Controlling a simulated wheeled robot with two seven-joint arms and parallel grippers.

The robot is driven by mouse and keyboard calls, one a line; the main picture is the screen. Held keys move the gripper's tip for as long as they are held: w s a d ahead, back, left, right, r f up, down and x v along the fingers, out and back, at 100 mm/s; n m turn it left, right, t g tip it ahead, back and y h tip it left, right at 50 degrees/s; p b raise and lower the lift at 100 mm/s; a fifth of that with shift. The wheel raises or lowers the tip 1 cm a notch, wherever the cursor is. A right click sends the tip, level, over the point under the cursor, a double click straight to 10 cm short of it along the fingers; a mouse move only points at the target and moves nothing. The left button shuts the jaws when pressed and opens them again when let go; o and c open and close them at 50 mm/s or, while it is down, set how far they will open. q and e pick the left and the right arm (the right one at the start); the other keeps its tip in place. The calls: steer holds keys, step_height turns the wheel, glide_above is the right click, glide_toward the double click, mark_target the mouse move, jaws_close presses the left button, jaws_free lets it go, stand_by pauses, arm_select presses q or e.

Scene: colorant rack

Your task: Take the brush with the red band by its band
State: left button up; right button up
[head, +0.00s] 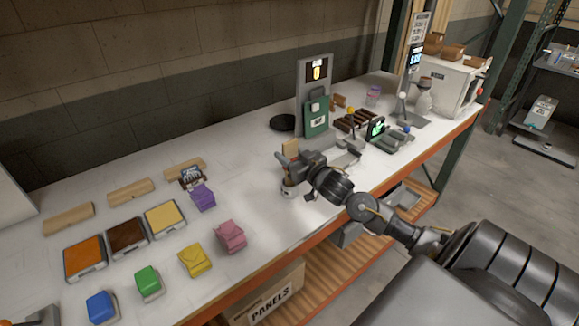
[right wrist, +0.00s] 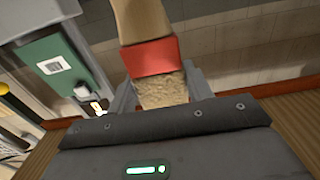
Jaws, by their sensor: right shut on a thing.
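The brush with the red band is upright in my right gripper (head: 290,172). In the head view its tan handle (head: 290,147) rises above the jaws. In the right wrist view the red band (right wrist: 152,57) sits between the tan handle and the pale bristles (right wrist: 162,90). My right gripper (right wrist: 160,82) is shut on the brush, with a finger on each side near the band and bristles; the exact contact is partly hidden. My left gripper is not clearly in view.
Colored blocks and trays, such as the orange tray (head: 85,258) and pink block (head: 230,236), stand on the left of the white table (head: 265,215). A grey stand with a green panel (head: 316,118) is behind the gripper. Several small racks stand to its right.

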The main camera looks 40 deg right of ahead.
steer(key=shift+c, duration=0.6)
step_height(320, 180, up, 10)
steer(key=shift+r+b, duration=0.1)
steer(key=shift+b, duration=0.3)
